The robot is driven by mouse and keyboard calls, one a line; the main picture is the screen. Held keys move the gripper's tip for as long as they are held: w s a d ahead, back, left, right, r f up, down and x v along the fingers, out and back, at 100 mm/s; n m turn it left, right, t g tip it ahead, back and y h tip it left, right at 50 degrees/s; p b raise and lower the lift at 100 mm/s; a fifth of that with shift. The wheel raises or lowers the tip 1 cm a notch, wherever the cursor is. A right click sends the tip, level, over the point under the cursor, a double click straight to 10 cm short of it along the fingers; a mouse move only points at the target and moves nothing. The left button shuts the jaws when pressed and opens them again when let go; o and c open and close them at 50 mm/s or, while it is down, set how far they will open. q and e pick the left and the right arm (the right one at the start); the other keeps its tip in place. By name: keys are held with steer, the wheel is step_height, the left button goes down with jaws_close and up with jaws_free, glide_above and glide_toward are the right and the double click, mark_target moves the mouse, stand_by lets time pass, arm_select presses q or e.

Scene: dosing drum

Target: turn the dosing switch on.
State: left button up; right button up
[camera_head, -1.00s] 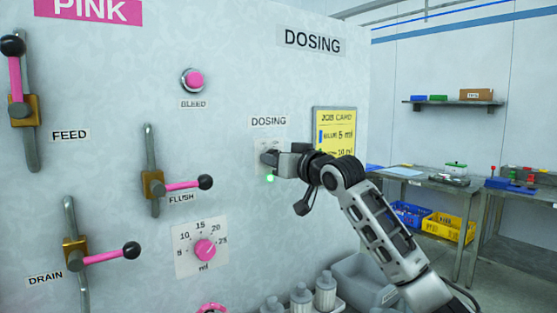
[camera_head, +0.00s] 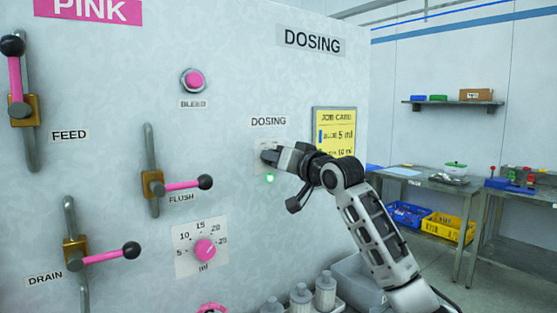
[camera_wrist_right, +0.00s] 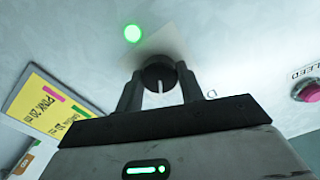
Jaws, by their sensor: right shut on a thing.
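The dosing switch is a dark round knob (camera_wrist_right: 159,74) on a pale plate, under the DOSING label (camera_head: 268,121) on the panel. My right gripper (camera_wrist_right: 160,88) is shut on the knob, one finger on each side, and a pale pointer line shows on the knob between them. In the head view the right gripper (camera_head: 272,156) covers most of the switch. A green lamp (camera_head: 269,179) glows just below the switch; it also shows lit in the right wrist view (camera_wrist_right: 132,33). My left gripper is not in view.
Left of the switch are a pink BLEED button (camera_head: 193,81), the FLUSH lever (camera_head: 185,185) and a pink ml dial (camera_head: 205,250). A yellow job card (camera_head: 335,130) hangs right of the switch. White bottles (camera_head: 325,291) stand below. Benches (camera_head: 440,182) are at the right.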

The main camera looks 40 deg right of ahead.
steer(key=o, duration=1)
arm_select(q)
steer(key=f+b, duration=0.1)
steer(key=b, duration=0.2)
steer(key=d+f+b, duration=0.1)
steer(key=b, duration=0.2)
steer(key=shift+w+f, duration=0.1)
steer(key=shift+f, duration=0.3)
arm_select(e)
steer(key=s, duration=0.5)
steer(key=s+a, duration=0.1)
steer(key=s, duration=1)
steer(key=shift+a, duration=0.35)
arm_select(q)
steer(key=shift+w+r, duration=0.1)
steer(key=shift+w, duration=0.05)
arm_select(e)
steer(key=shift+w, duration=0.1)
